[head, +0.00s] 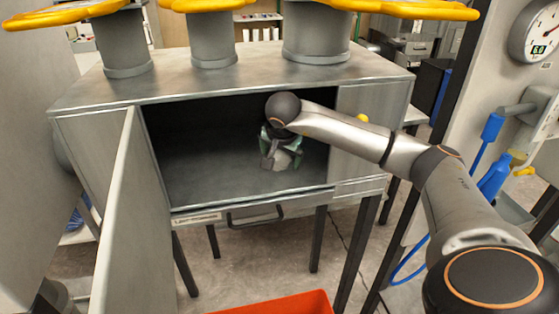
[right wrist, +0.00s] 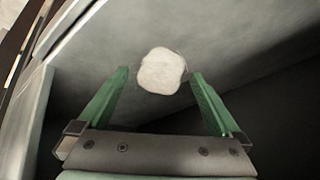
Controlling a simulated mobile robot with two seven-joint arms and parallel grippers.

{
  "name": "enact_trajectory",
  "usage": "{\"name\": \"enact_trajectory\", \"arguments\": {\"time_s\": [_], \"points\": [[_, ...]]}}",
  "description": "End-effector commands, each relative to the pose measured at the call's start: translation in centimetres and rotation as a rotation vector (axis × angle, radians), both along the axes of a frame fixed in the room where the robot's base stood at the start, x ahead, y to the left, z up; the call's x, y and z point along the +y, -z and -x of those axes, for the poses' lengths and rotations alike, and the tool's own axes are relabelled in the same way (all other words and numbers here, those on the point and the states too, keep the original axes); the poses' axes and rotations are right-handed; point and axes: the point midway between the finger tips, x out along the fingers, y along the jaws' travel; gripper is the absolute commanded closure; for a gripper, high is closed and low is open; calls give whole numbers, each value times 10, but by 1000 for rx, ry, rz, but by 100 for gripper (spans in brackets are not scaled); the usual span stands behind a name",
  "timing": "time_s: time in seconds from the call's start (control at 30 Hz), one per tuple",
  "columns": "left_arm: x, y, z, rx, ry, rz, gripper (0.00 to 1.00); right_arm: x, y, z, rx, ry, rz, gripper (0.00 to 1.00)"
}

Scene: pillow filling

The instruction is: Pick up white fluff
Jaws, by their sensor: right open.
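The white fluff (right wrist: 161,71) is a small, pale, rounded lump on the grey floor of the cabinet. In the right wrist view it lies just beyond and between the tips of my right gripper (right wrist: 158,80), whose green fingers are spread apart with nothing held between them. In the head view my right gripper (head: 276,158) reaches into the open cabinet, pointing down, and the fluff (head: 284,158) shows partly behind it. My left gripper is in neither view.
The metal cabinet (head: 100,125) has its door (head: 130,220) swung open at the left. Its right front panel (head: 358,140) stands beside my right arm. An orange-red bin (head: 285,304) is on the floor in front. Blue hoses (head: 492,165) hang at the right.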

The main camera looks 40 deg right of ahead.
Motion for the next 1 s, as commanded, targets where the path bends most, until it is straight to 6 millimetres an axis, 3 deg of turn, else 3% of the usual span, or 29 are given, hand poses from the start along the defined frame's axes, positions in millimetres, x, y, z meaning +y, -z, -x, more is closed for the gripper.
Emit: {"name": "enact_trajectory", "arguments": {"time_s": [0.23, 0.87, 1.0], "points": [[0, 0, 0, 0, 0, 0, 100, 0, 1, 0, 0, -1, 0, 2], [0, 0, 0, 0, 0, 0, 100, 0, 1, 0, 1, 0, 0, 73], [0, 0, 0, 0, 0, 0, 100, 0, 1, 0, 1, 0, 0, 76]]}}
